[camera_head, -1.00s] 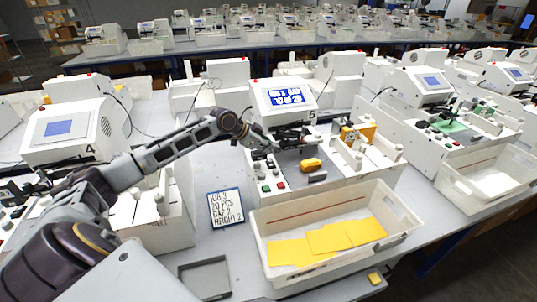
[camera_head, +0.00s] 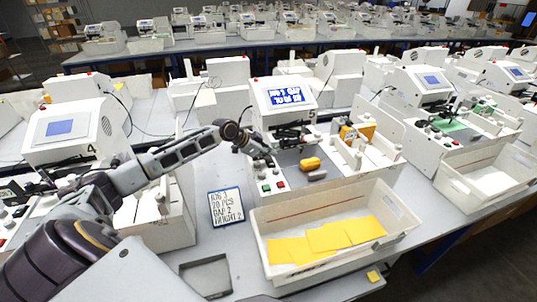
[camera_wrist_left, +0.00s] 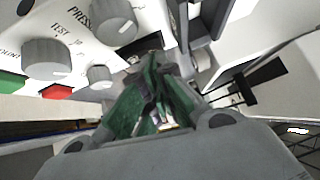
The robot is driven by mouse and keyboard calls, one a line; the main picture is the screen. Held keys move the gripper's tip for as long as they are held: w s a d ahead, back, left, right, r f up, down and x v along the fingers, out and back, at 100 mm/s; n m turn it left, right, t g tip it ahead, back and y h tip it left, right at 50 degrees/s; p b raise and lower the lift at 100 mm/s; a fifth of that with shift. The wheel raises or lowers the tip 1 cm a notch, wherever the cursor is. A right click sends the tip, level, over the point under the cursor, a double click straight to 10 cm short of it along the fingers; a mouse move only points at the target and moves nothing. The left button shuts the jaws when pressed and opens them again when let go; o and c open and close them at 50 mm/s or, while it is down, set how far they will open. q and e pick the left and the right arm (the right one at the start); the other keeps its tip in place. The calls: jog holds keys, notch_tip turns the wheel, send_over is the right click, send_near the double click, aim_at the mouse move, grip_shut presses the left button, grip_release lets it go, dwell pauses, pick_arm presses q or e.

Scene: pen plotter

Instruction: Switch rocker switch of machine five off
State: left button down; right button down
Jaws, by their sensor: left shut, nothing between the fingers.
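Machine five (camera_head: 262,97) is a white unit with a blue lit screen (camera_head: 290,95) and a "5" on its front. My left gripper (camera_head: 264,153) is at the left side of its control panel, just below the screen housing. In the left wrist view the dark green fingers (camera_wrist_left: 152,62) are together and empty, close to the panel. Grey dials (camera_wrist_left: 47,58), a red button (camera_wrist_left: 57,92) and a green button (camera_wrist_left: 10,84) show there. I cannot make out the rocker switch for certain; the fingers and wrist hide part of the panel. My right gripper is not in view.
A white bin (camera_head: 405,232) with yellow sheets stands in front of machine five. A written job card (camera_head: 226,207) and a grey tray (camera_head: 205,277) lie to the left. Machine four (camera_head: 75,150) stands at the left. A yellow block (camera_head: 310,163) rests on machine five's bed.

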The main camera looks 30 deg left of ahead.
pick_arm(q)
jog(key=shift+w+a+f+g, duration=0.1)
jog(key=shift+a+f+g, duration=0.1)
jog(key=shift+g, duration=0.1)
jog(key=shift+s+d+p, duration=0.2)
jog(key=shift+d+p, duration=0.05)
jog(key=shift+p, duration=0.1)
jog(key=shift+s+d+r+p, duration=0.1)
jog(key=shift+s+d+p, duration=0.25)
jog(key=shift+d+p, duration=0.1)
jog(key=shift+r, duration=0.2)
dwell(0.4)
